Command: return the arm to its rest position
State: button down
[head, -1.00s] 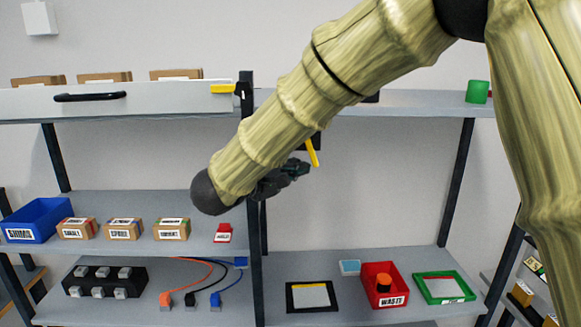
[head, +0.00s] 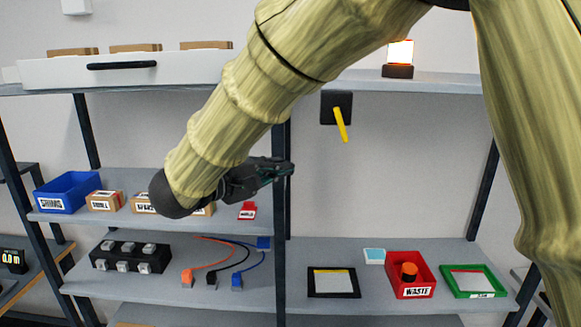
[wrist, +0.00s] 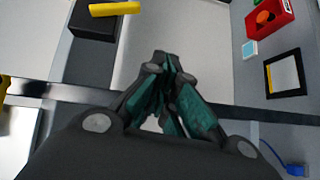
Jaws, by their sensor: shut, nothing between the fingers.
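My arm reaches down from the top right across the head view, with a bamboo-like yellow-green surface. My gripper (head: 285,170) is dark with greenish parts and points right, in front of the shelf post at mid height. It is shut and empty. In the wrist view my gripper (wrist: 165,65) also shows its fingers together with nothing held. My forearm hides part of the middle shelf and some of its small boxes.
A yellow lever (head: 341,124) sits on a dark wall plate behind. Shelves hold a blue bin (head: 68,192), a red waste bin (head: 424,272), a green tray (head: 505,283) and a black-framed plate (head: 333,294). A lit lamp (head: 400,54) stands on the top right shelf.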

jog(key=shift+s+a, duration=0.1)
jog(key=shift+s, duration=0.25)
